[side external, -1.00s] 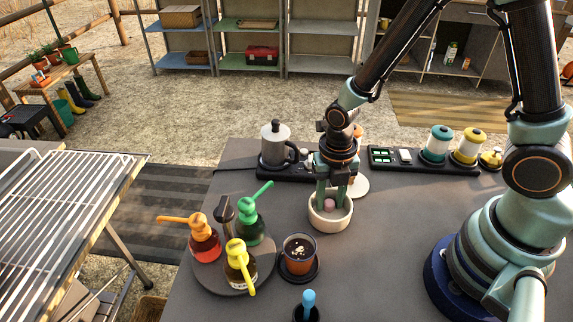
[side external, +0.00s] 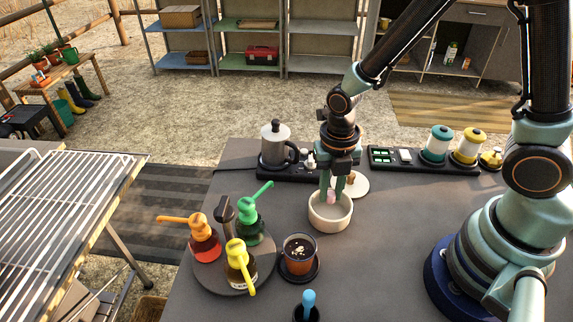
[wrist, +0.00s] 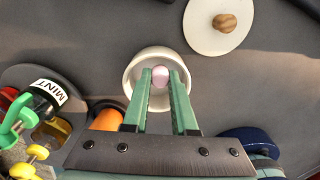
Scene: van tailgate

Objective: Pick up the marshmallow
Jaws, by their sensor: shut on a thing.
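The marshmallow (side external: 331,196) is small and pale pink. My gripper (side external: 333,194) is shut on it, with one green finger on each side, at the rim height of a cream bowl (side external: 330,222). In the wrist view the marshmallow (wrist: 160,76) sits between the fingertips (wrist: 160,78), with the bowl (wrist: 133,80) behind it. The bowl's floor is mostly hidden by the fingers, so I cannot tell what else is in it.
A round white lid with a wooden knob (wrist: 224,22) lies just behind the bowl. A moka pot (side external: 275,143) stands back left. Syrup bottles on a round tray (side external: 262,270) and a dark drink cup (side external: 299,251) stand at front left. The table right of the bowl is clear.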

